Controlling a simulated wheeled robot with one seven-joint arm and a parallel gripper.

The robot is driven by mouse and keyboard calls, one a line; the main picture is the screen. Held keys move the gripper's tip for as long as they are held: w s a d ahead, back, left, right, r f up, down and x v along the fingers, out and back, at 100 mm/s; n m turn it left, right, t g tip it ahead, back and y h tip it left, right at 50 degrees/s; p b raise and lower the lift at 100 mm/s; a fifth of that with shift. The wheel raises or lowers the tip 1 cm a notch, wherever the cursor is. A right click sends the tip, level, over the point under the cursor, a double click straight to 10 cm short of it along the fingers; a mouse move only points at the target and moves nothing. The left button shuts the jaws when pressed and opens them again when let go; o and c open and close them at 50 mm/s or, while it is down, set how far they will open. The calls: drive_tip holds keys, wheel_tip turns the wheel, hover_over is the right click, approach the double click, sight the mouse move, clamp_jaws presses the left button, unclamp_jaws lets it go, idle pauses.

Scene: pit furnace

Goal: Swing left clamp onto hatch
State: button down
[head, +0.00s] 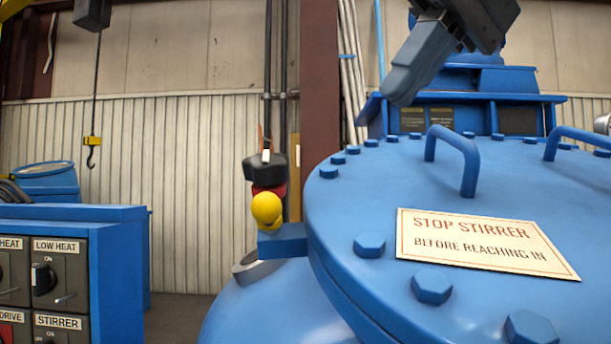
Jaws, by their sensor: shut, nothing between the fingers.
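The blue round hatch (350,215) fills the right side, with bolts around its rim and a handle (470,165) on top. At its left edge, a blue bracket (283,240) juts outward. The left clamp (265,168) stands at this bracket, with a black block on top, a red part and a yellow rounded knob (266,208) below. The clamp is beside the hatch rim, not over the lid. My gripper (400,92) is shut and empty at the top, pointing down-left above the far part of the hatch, apart from the clamp.
A sign (485,243) lies on the hatch, and a second handle (580,140) is at right. A control panel (50,275) stands at lower left. A yellow hook block (92,142) hangs behind. A dark red column (320,110) rises behind the clamp.

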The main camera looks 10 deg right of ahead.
drive_tip(key=shift+f, duration=0.1)
drive_tip(key=x, duration=0.9)
drive_tip(key=shift+w+a+f, duration=0.1)
drive_tip(key=shift+a+f, duration=0.15)
drive_tip(key=shift+f, duration=0.05)
drive_tip(key=shift+a+f+p, duration=0.15)
drive_tip(key=shift+a+f, duration=0.1)
drive_tip(key=shift+a, duration=0.4)
drive_tip(key=shift+a+f+p, duration=0.1)
drive_tip(key=shift+a+f, duration=0.1)
drive_tip(key=shift+a, duration=0.4)
drive_tip(key=shift+a+f+p, duration=0.15)
drive_tip(key=shift+a+f, duration=0.1)
drive_tip(key=shift+a, duration=0.4)
